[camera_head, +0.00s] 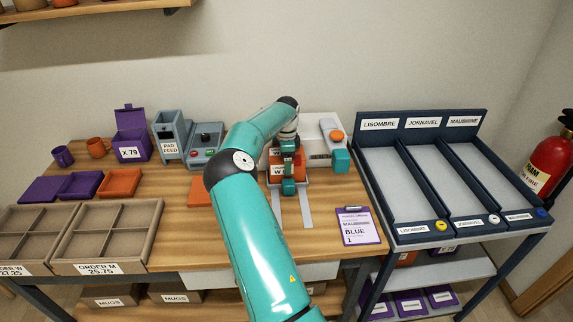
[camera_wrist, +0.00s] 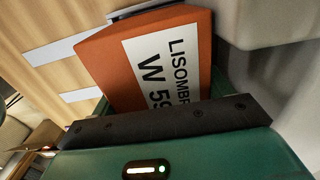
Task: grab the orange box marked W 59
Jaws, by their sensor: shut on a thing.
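The orange box (camera_wrist: 115,62) fills much of the wrist view, with a white label reading "LISOMBR…" and "W 59", partly cut off by my gripper. In the head view the orange box (camera_head: 276,162) is in front of the pale machine, with part of its white label showing beside my gripper. My gripper (camera_head: 288,167) is shut on the box, its teal fingers above and below it in the picture. I cannot tell whether the box still touches the surface under it.
The pale machine (camera_head: 322,155) stands close behind the box. A purple clipboard (camera_head: 357,225) lies to the right. A dark rack (camera_head: 400,175) with three empty lanes, labelled Lisombre, Jornavel and Maubrine, stands further right. Cardboard trays (camera_head: 108,203) and a pad feed (camera_head: 169,150) are left.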

